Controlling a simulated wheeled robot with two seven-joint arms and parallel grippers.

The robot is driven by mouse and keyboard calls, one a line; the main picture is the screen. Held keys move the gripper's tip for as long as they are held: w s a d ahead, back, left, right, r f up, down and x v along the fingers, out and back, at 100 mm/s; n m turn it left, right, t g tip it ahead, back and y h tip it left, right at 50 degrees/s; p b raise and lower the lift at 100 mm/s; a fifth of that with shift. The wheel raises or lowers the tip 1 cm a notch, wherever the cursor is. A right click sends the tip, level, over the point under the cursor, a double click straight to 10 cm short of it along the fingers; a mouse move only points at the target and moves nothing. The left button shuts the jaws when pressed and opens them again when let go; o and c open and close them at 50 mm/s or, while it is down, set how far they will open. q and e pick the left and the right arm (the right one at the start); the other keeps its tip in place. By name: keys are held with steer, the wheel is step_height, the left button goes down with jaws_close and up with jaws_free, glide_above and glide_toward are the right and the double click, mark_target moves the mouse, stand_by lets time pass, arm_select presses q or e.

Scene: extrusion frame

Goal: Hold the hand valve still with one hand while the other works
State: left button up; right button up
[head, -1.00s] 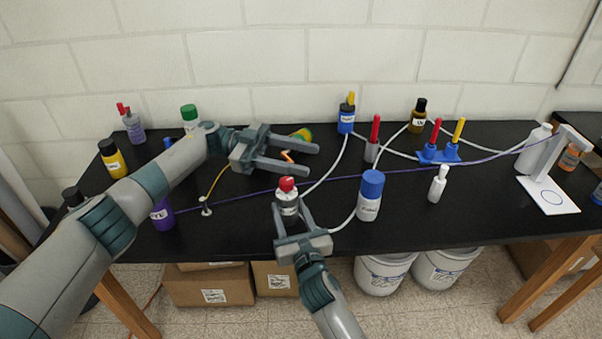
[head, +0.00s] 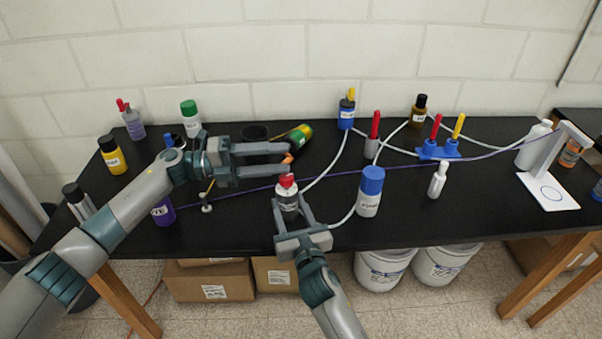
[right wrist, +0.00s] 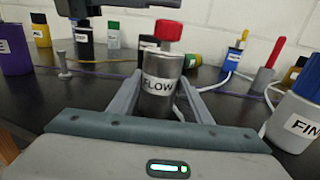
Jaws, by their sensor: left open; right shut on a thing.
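The hand valve is a grey cylinder (right wrist: 158,76) with a white label reading FLOW and a red knob (right wrist: 168,31) on top. It stands upright near the front edge of the table in the head view (head: 288,200). My right gripper (head: 293,212) is shut on the valve's body, with one finger on each side. My left gripper (head: 288,160) is open and empty, just behind and above the red knob. Its fingers point to the right.
A blue-capped white bottle (head: 369,192) stands right of the valve. A purple line (head: 400,170) crosses the table, and white tubes run near the valve. A green-and-yellow bottle (head: 299,136) lies behind my left gripper. The front right tabletop (head: 470,220) is clear.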

arm_select(q)
steer(key=s+a+f+m+t+y, duration=0.1)
steer(key=a+f+m+t, duration=0.4)
steer(key=m, duration=0.7)
steer(key=shift+s+f+t, duration=0.4)
steer(key=shift+s+f, duration=0.2)
steer(key=shift+s, duration=0.2)
steer(key=x, duration=1.2)
steer(key=shift+f, duration=0.2)
steer(key=shift+c, duration=0.5)
steer(key=c, duration=1)
